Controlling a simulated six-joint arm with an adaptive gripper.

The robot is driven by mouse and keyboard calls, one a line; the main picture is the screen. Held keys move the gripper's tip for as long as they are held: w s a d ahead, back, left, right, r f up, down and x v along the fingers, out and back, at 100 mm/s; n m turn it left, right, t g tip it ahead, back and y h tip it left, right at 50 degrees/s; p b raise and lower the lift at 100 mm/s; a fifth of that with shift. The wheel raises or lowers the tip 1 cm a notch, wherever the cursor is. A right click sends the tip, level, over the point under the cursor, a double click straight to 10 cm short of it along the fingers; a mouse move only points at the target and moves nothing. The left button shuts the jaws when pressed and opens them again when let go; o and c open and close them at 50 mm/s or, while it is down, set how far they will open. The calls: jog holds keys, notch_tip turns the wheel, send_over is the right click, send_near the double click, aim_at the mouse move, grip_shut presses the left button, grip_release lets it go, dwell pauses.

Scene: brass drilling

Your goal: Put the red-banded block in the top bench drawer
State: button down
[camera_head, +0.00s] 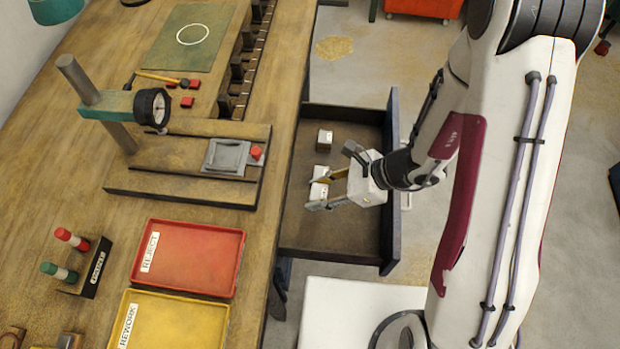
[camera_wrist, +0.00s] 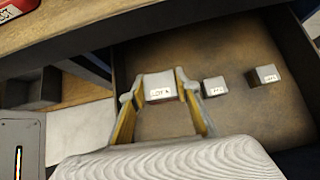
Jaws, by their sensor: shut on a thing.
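The open bench drawer (camera_head: 345,245) extends to the right from the bench. My gripper (camera_head: 314,193) reaches down into it and is shut on a pale block (camera_wrist: 160,90) with a dark-lettered label on its upper face. The held block also shows between my fingers in the head view (camera_head: 319,190).
Several small red pieces (camera_head: 187,102) lie behind the gauge. The drawer's front part (camera_head: 330,240) is clear.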

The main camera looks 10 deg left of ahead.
jog(key=shift+s+a+f, duration=0.2)
jog(key=shift+s+a, duration=0.05)
jog(key=shift+s, duration=0.25)
send_over(316, 221)
jog(key=shift+w+f, duration=0.1)
jog(key=shift+f, duration=2.8)
jog(key=shift+f, duration=0.1)
jog(key=shift+f, duration=2)
jog(key=shift+f, duration=0.15)
jog(key=c, duration=1.5)
grip_release()
